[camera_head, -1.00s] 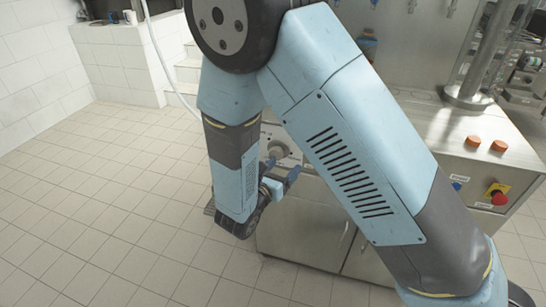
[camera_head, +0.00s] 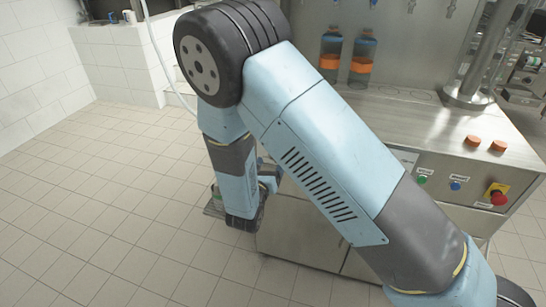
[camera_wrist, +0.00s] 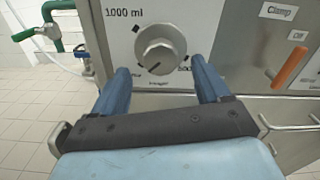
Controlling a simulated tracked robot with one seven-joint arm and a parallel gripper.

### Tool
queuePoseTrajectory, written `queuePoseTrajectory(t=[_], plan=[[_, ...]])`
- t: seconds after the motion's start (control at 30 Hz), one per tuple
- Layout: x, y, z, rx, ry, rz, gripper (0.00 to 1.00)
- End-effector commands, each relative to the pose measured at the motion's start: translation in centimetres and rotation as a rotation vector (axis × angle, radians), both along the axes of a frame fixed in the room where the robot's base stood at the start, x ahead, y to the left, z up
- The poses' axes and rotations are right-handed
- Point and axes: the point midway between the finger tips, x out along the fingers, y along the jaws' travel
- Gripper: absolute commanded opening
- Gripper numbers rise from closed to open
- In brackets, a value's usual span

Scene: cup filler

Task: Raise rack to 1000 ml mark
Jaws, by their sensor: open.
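A round metal knob (camera_wrist: 160,50) sits on a pale panel of the machine in the wrist view. The "1000 ml" label (camera_wrist: 125,13) is at its upper left, and a partly hidden "500" label (camera_wrist: 186,68) is at its lower right. A small dark mark shows low on the knob's face. My gripper (camera_wrist: 160,68) is open and empty. Its two blue fingers point at the panel, one on each side just below the knob, with gaps to it. In the head view my arm hides the knob and most of my gripper. The rack is not clearly seen.
An orange clamp lever (camera_wrist: 290,67) is right of the knob, with metal handles below. Green pipework (camera_wrist: 50,30) is at left. A red stop button (camera_head: 498,197) is on the front. The tiled floor at left is clear.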

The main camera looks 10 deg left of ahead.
Motion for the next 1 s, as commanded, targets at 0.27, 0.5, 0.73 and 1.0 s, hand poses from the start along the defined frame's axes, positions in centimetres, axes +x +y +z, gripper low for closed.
queuePoseTrajectory(t=[0.27, 0.5, 0.73, 1.0], plan=[[3.6, -0.3, 0.0, 0.0, 0.0, -0.001, 0.75], [4.5, -0.3, 0.0, -0.001, 0.0, 0.0, 0.75], [4.4, -0.3, 0.0, -0.001, 0.0, 0.001, 0.73], [4.4, -0.3, 0.0, 0.0, 0.0, 0.001, 0.48]])
